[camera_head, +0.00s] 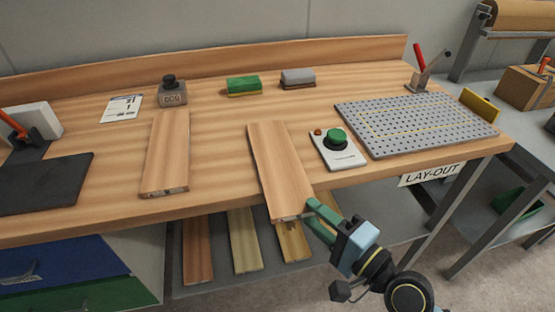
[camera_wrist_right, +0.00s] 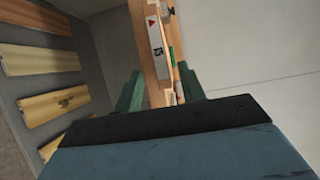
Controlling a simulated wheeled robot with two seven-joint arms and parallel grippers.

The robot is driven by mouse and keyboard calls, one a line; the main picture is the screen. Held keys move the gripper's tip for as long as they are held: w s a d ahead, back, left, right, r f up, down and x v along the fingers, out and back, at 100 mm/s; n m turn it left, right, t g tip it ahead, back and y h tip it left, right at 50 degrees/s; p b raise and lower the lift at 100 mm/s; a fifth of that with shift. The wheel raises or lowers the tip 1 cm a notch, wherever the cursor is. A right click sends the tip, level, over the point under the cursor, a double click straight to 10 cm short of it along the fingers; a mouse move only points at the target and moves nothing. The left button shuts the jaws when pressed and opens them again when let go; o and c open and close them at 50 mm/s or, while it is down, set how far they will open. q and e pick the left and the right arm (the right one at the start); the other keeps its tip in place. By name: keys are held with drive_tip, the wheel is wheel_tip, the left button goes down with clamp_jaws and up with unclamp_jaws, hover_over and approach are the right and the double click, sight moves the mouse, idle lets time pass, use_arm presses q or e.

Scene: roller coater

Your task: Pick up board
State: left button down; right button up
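One wooden board (camera_head: 280,165) lies on the table (camera_head: 215,130) with its near end sticking out past the front edge. A second, similar board (camera_head: 167,155) lies flat farther left. My right gripper (camera_head: 311,212) is at the overhanging board's near right corner, its green fingers apart, one higher than the other. In the right wrist view the fingers (camera_wrist_right: 160,90) stand on both sides of a narrow wooden strip, seen nearly edge-on; I cannot tell whether they touch it. My left gripper is out of view.
Green (camera_head: 243,86) and grey (camera_head: 298,78) blocks sit behind. Several boards lie on the lower shelf (camera_head: 370,222). A dark mat (camera_head: 45,185) lies at left.

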sight(299, 198)
drive_tip(key=shift+x, duration=2.7)
drive_tip(key=shift+r, duration=0.2)
drive_tip(key=shift+c, duration=0.4)
clamp_jaws()
